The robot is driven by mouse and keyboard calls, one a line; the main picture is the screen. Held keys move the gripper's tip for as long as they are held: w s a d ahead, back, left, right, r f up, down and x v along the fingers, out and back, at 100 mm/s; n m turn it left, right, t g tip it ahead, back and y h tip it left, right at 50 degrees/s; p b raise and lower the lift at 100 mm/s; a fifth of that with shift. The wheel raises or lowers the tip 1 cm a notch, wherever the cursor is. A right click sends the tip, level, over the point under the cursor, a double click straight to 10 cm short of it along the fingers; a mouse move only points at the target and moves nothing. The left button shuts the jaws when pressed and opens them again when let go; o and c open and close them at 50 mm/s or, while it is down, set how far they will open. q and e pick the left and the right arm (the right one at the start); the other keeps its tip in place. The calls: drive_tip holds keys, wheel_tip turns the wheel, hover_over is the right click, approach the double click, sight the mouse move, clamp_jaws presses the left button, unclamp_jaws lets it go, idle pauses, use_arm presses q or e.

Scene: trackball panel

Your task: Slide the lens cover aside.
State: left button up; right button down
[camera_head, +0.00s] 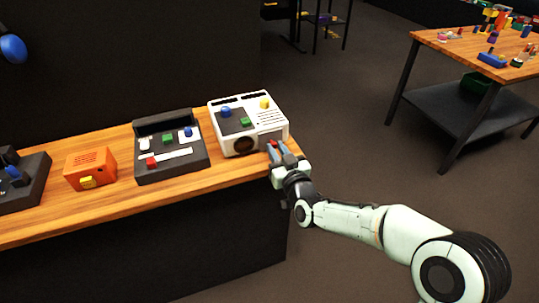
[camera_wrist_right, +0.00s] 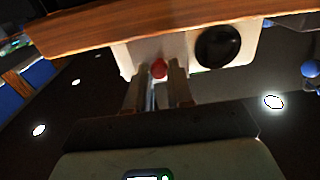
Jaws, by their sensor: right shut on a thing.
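The white trackball panel (camera_head: 225,142) stands at the right end of the wooden counter. Its dark round lens (camera_head: 244,145) shows uncovered on the front face, and it also shows in the right wrist view (camera_wrist_right: 217,46). A pale grey plate, which looks like the lens cover (camera_head: 267,137), sits to the right of the lens. My right gripper (camera_head: 276,147) is at that plate's front. In the right wrist view, its fingers (camera_wrist_right: 157,78) are shut around a small red knob (camera_wrist_right: 158,68) on the plate. My left gripper is not in view.
Left of the panel stand a dark console (camera_head: 180,168) with coloured buttons and an orange box (camera_head: 90,169). The counter (camera_head: 120,205) ends just right of the panel. Another table (camera_head: 450,48) with small parts stands at the back right, with open floor between.

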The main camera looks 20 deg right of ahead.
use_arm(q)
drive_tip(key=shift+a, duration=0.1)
use_arm(e)
drive_tip(key=c, duration=1)
unclamp_jaws()
drive_tip(key=shift+s, duration=0.1)
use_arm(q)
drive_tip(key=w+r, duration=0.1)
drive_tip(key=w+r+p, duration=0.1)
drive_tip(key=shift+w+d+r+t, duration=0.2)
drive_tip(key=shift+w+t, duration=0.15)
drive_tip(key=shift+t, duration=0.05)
use_arm(e)
drive_tip(key=s, duration=1.3)
drive_tip(key=shift+s+d, duration=0.15)
